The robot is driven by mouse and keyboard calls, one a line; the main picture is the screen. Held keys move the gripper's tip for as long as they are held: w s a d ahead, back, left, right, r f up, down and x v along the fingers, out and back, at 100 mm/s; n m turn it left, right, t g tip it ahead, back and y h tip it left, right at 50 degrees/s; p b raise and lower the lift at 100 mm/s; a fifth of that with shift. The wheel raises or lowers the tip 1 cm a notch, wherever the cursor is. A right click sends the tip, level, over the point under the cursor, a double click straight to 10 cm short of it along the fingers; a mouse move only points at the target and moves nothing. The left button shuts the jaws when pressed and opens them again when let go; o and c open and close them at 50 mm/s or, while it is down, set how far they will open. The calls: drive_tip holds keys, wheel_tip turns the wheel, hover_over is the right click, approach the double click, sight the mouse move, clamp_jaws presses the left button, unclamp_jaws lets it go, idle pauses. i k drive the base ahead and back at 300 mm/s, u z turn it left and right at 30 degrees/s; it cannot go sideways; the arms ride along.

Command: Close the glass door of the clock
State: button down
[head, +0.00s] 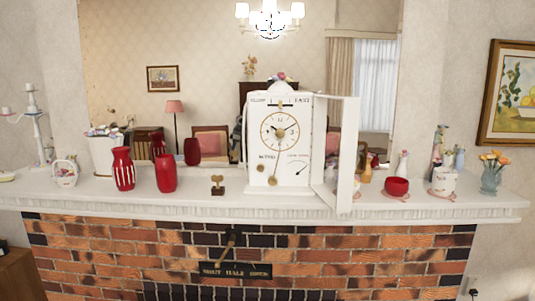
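A white clock (261,166) stands upright on the mantel, with a round dial (280,131) and small hands and lettering on its face. Its glass door (354,150) has a white frame. The door is hinged at the clock's right side and stands open, swung out toward me and to the right. Its lower corner reaches over the front part of the mantel. My gripper is not in this view.
The white mantel (110,196) runs across above a brick fireplace (130,252). A red vase (166,173), a patterned red vase (123,169) and a small brass key-like object (217,184) stand left of the clock. A red bowl (396,187) stands right of the open door. A mirror is behind.

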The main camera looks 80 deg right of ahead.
sight(342, 203)
drive_tip(key=k, duration=2.5)
drive_tip(key=z, duration=1.65)
drive_tip(key=k, duration=0.95)
drive_tip(key=u, duration=0.55)
drive_tip(key=i, duration=0.85)
drive_tip(key=z, duration=0.45)
drive_tip(key=i, duration=0.75)
drive_tip(key=z, duration=0.6)
